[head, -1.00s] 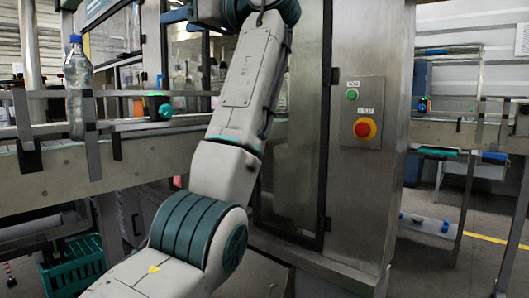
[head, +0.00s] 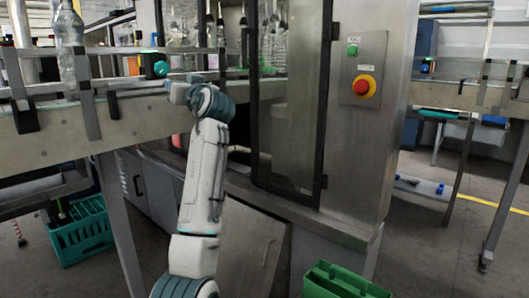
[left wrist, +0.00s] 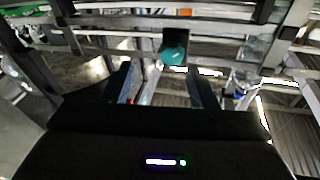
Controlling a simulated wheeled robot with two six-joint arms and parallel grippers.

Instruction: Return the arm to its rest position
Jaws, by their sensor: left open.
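My arm (head: 205,165) rises from the bottom of the head view, and its far end is in front of the conveyor's side. I cannot make out the gripper's fingers there. In the left wrist view my left gripper (left wrist: 160,85) is open, with its two dark fingers apart and nothing held between them. A teal round knob (left wrist: 173,52) shows beyond the fingertips. The right gripper is in neither view.
A steel cabinet with a red stop button (head: 366,86) and a green button (head: 352,50) stands right of the arm. A clear bottle (head: 70,62) stands on the conveyor (head: 60,140) at left. Green crates (head: 85,232) (head: 340,284) are on the left floor and at bottom centre.

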